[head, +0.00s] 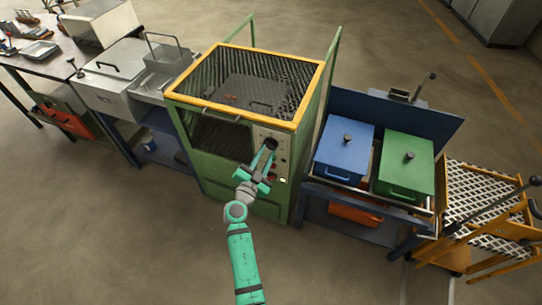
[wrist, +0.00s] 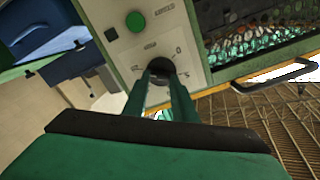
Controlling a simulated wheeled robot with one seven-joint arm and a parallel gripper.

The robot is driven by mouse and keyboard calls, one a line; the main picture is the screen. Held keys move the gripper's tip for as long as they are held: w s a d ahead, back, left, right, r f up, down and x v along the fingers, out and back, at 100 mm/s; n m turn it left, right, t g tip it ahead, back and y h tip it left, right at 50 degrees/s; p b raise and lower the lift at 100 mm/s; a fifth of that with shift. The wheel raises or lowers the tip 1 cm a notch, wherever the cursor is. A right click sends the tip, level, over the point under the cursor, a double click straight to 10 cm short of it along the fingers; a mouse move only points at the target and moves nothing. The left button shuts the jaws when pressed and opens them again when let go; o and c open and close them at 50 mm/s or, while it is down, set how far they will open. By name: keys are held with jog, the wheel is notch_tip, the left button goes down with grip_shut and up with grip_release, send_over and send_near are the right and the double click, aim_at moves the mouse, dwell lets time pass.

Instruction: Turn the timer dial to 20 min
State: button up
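The timer dial (wrist: 161,66) is a dark round knob on the pale control panel (wrist: 118,22) of the green furnace (head: 222,165). Small scale marks surround it, too blurred to read surely; a 0 shows at its upper right in the wrist view. In the head view the dial (head: 271,143) sits high on the panel, at the gripper's tips. My gripper (head: 266,156) reaches the panel from the front. In the wrist view its two green fingers (wrist: 161,80) overlap the lower part of the dial with a narrow gap between them. Whether they press on it is unclear.
The furnace's window handle (wrist: 275,76) juts out nearby. Blue (head: 343,152) and green (head: 405,163) lidded boxes stand to the right. The floor in front is clear.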

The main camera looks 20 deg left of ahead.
jog(key=shift+w+d+r, duration=0.1)
jog(key=shift+w+d, duration=0.1)
jog(key=shift+w, duration=0.1)
jog(key=o, duration=0.5)
jog(key=shift+s+a+f, duration=0.75)
jog(key=shift+s+a, duration=0.05)
jog(key=shift+s, duration=0.15)
jog(key=s, duration=0.3)
jog(key=s+r, duration=0.1)
jog(key=s, duration=0.2)
jog(key=s+d, duration=0.1)
jog(key=s, duration=0.2)
jog(key=shift+s+r, duration=0.15)
jog(key=shift+s, duration=0.15)
